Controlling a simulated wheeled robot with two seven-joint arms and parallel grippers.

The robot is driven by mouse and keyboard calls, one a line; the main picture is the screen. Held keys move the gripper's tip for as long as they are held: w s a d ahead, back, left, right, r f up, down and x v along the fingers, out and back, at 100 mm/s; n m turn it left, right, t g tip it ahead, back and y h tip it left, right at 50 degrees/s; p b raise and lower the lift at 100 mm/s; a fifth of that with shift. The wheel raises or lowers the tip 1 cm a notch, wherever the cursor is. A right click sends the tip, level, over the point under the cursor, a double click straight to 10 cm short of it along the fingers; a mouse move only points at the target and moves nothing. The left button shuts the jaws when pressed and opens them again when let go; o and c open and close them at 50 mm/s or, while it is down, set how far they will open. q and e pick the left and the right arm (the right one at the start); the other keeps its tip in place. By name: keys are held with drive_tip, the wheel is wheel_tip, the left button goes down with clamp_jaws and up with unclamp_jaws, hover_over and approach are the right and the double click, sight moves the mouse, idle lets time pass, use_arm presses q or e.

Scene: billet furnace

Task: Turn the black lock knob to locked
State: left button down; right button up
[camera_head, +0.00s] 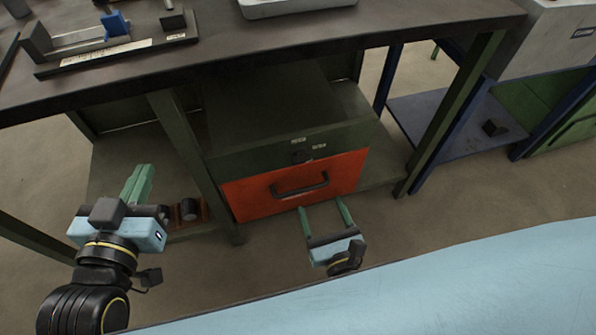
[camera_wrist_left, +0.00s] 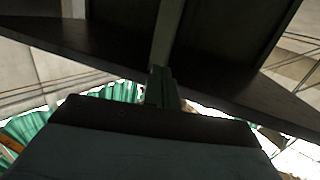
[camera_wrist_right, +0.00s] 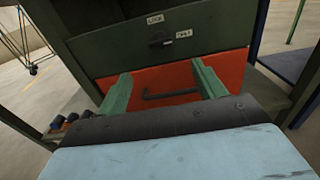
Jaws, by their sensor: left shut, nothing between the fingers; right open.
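The black lock knob (camera_head: 298,156) sits on the dark green panel (camera_head: 240,161) above an orange drawer (camera_head: 240,199). In the right wrist view, the knob (camera_wrist_right: 159,40) has a LOCK label (camera_wrist_right: 155,19) above it and a second label (camera_wrist_right: 184,33) to its right. The knob's exact angle is hard to read. My right gripper (camera_head: 323,204) is open and empty in front of the drawer, below the knob; its fingers (camera_wrist_right: 161,75) frame the drawer handle in the picture. My left gripper (camera_head: 139,182) is shut and empty, left of the drawer; its fingers (camera_wrist_left: 160,86) show together in the left wrist view.
The drawer has a black handle (camera_head: 300,186). The dark workbench top (camera_head: 225,50) overhangs the cabinet, holding a fixture with a blue part (camera_head: 116,24) and a pale tray (camera_head: 290,8). Dark cylinders (camera_head: 189,209) stand by my left gripper.

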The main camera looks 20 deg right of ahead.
sight(303, 162)
drive_tip(key=w+b, duration=0.1)
drive_tip(key=w, duration=0.5)
drive_tip(key=w+b, duration=0.1)
drive_tip(key=w, duration=0.5)
drive_tip(key=shift+a, duration=0.2)
use_arm(q)
wheel_tip(303, 162, up, 9)
drive_tip(key=s+d+t+h, duration=0.1)
drive_tip(key=t+h, duration=0.1)
drive_tip(key=t, duration=0.4)
drive_tip(key=shift+d, duration=0.15)
use_arm(e)
drive_tip(key=shift+w, duration=0.5)
use_arm(q)
drive_tip(key=shift+s, duration=0.1)
use_arm(e)
drive_tip(key=c, duration=1)
